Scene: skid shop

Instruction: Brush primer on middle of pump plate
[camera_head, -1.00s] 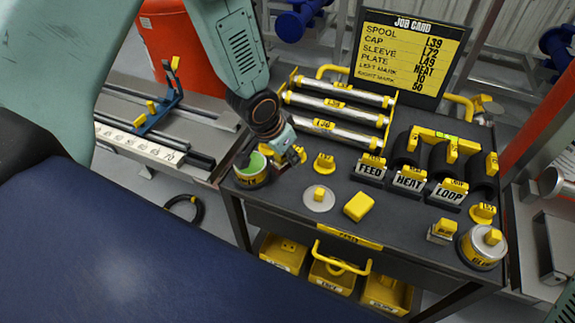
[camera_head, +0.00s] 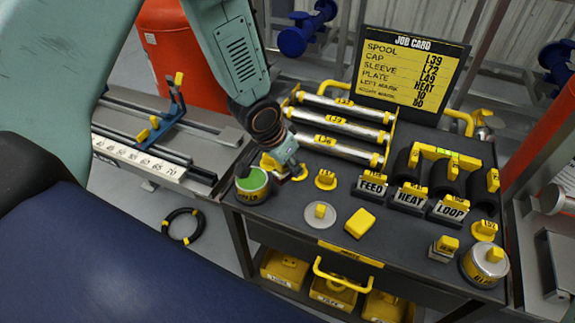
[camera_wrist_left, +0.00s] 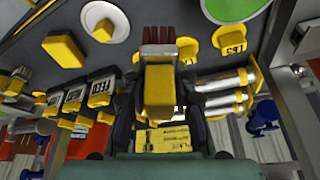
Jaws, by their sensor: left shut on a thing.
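My left gripper (camera_head: 294,172) is just right of the round primer pot (camera_head: 254,186), which has green inside. In the left wrist view my left gripper (camera_wrist_left: 158,100) is shut on the yellow block-shaped handle of a brush (camera_wrist_left: 158,84). Its dark red bristles (camera_wrist_left: 158,40) stick out past the fingers, clear of the pot (camera_wrist_left: 234,6). A pump plate cannot be made out. Name plates marked FEED (camera_head: 371,187), HEAT (camera_head: 409,197) and LOOP (camera_head: 449,210) stand on the cart. My right gripper is out of view.
The dark cart top (camera_head: 300,232) carries a round white disc with a yellow knob (camera_head: 320,215), a yellow block (camera_head: 360,223), metal rollers (camera_head: 335,120) and a round tin (camera_head: 484,265). The job card (camera_head: 411,65) stands behind. A measuring rail (camera_head: 150,155) lies left.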

